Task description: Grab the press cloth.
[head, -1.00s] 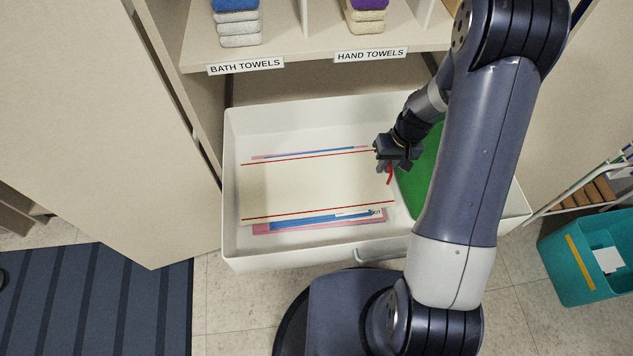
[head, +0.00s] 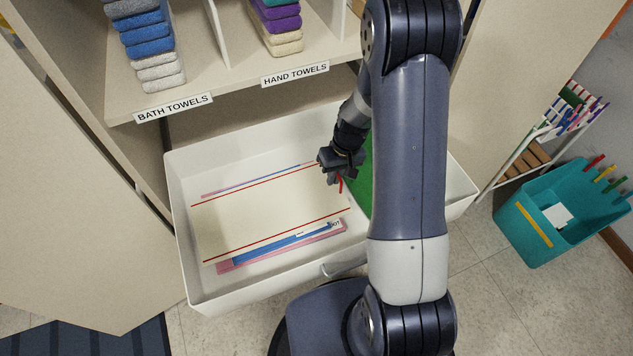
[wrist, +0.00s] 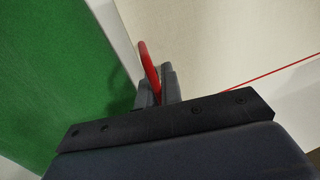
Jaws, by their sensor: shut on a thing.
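The press cloth (head: 265,215) is a cream sheet with red lines along two edges. It lies flat in the white drawer (head: 178,215), on top of pink and blue sheets. A red loop (wrist: 149,66) shows at its right edge. My gripper (head: 338,176) is at that right edge, low in the drawer. In the wrist view my gripper (wrist: 167,92) is shut on the red loop, and the cream cloth (wrist: 205,40) spreads out beyond it. Where the loop joins the cloth is hard to see.
A green sheet or board (head: 363,185) lies right of the cloth, partly behind my arm. Shelves with bath towels (head: 150,45) and hand towels (head: 280,25) stand above the drawer. A teal bin (head: 560,220) and a white rack (head: 530,150) stand at the right.

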